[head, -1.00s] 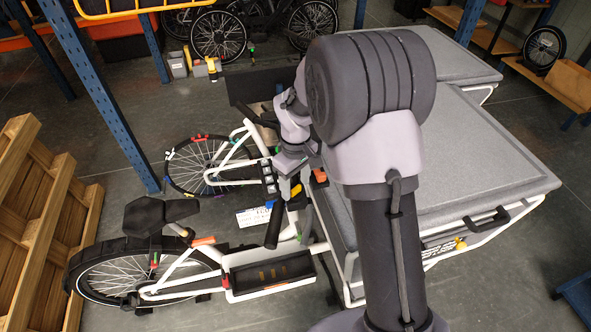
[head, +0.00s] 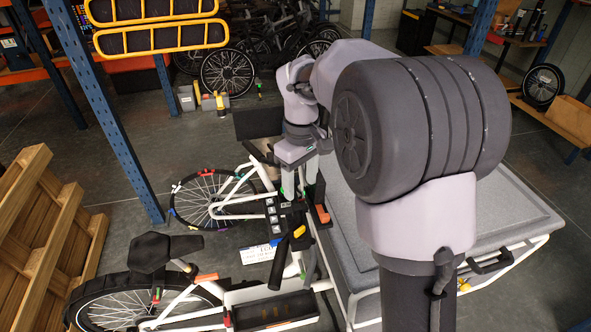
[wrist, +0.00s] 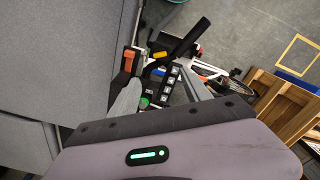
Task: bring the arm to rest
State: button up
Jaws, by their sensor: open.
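My gripper (head: 298,190) points down over the handlebar area of the white cargo bike, in the middle of the head view. It also shows in the wrist view (wrist: 165,95), where its two fingers stand apart with nothing held between them. The black handlebar grip (head: 279,265) and a dark panel with light square buttons (head: 271,214) lie close to the fingertips. In the wrist view the button panel (wrist: 169,86) shows between the fingers. I cannot tell whether the fingers touch anything.
The grey-covered cargo box (head: 520,212) stands right of the gripper. A wooden pallet (head: 50,225) leans at the left beside a blue rack post (head: 120,140). A wheel (head: 228,72) and bikes stand at the back. Open floor (head: 130,195) lies between pallet and bike.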

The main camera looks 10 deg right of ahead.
jog(key=s+a+f+m+t+b, duration=0.1)
jog(key=s+f+m+t+b, duration=0.1)
jog(key=s+b, duration=0.5)
jog(key=s+a+f+m+t+y+b, duration=0.1)
jog(key=s+f+m+t+b, duration=0.1)
jog(key=s+f+m+b, duration=0.3)
jog(key=s+a+f+m+t+y+b, duration=0.1)
jog(key=s+a+f+m+b, duration=0.1)
jog(key=s+f+b, duration=0.5)
jog(key=s+m+b, duration=0.1)
jog(key=s+b, duration=0.2)
jog(key=s, duration=0.3)
jog(key=shift+f+m+t, duration=0.25)
jog(key=shift+m+t, duration=0.05)
jog(key=shift+t, duration=0.1)
dwell(2.4)
